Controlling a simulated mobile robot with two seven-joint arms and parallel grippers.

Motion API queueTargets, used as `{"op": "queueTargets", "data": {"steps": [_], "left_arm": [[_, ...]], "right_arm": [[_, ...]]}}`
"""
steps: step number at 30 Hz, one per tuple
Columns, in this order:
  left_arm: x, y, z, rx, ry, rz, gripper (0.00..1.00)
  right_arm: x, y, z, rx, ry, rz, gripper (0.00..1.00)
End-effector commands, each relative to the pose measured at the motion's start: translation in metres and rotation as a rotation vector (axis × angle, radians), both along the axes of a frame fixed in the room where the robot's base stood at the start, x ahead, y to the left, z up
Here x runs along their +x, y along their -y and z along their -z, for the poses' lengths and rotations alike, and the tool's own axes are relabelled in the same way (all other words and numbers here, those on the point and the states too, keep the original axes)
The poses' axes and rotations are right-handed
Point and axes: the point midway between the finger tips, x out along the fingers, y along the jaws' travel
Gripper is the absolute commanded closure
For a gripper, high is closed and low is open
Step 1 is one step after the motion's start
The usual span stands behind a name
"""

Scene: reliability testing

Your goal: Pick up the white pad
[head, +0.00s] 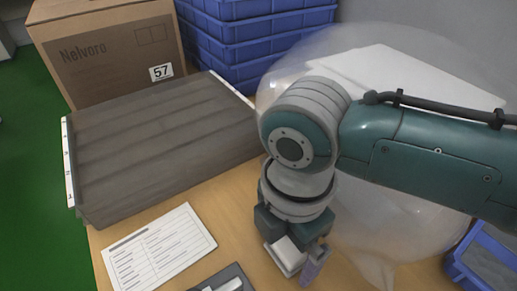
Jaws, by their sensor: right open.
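A flat white pad (362,66) shows in the upper right of the head view, seen through or within a clear plastic bag (306,49). My right arm crosses in front of the bag and covers part of the pad. My right gripper (300,268) points down over the wooden table, in front of and below the pad in the picture. Its jaws are open, and I see nothing held between them. The table under the fingertips is partly hidden by the gripper. My left gripper is not in view.
A grey ribbed slab (160,135) lies at the left, before a cardboard box (110,50) labelled 57. Blue crates (255,35) are stacked behind. A printed sheet (160,248) and a dark item (222,281) lie in front. A blue bin (480,262) stands at lower right.

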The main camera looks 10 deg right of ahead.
Motion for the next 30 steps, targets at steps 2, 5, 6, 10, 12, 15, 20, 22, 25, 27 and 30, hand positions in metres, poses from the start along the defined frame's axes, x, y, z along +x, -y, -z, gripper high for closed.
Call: {"op": "queueTargets", "data": {"steps": [2,5,6,10,12,15,20,22,25,27,30], "left_arm": [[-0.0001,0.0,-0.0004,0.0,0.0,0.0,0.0],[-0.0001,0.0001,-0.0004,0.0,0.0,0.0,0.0],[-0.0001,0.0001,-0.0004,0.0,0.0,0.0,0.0],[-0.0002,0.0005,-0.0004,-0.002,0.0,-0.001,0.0],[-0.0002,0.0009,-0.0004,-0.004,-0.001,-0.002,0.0],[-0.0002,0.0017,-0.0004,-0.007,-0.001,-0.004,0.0],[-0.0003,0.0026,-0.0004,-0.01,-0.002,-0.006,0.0],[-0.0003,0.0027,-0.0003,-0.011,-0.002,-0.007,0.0],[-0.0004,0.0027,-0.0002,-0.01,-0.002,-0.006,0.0],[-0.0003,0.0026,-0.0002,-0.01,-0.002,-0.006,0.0],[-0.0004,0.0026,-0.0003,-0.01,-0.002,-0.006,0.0]], "right_arm": [[0.0,-0.0001,-0.0006,0.0,0.0,0.0,0.0],[0.0,-0.0001,-0.0007,0.0,0.0,0.0,0.08],[0.0,0.0,-0.0007,0.0,0.0,0.0,0.12],[0.0,0.0001,-0.0008,0.0,0.0,0.0,0.27],[-0.0001,0.0001,-0.0008,0.0,0.0,0.0,0.35],[0.0001,0.0002,-0.0008,0.0,0.0,0.0,0.46],[0.0001,0.0002,-0.0008,0.0,0.0,0.0,0.64],[0.0,0.0002,-0.0008,0.0,0.0,0.0,0.72],[0.0001,0.0002,-0.0009,0.0,0.0,0.0,0.8],[0.0001,0.0002,-0.0009,0.0,0.0,0.0,0.88],[0.0001,0.0002,-0.0011,0.0,0.0,0.0,0.89]]}}
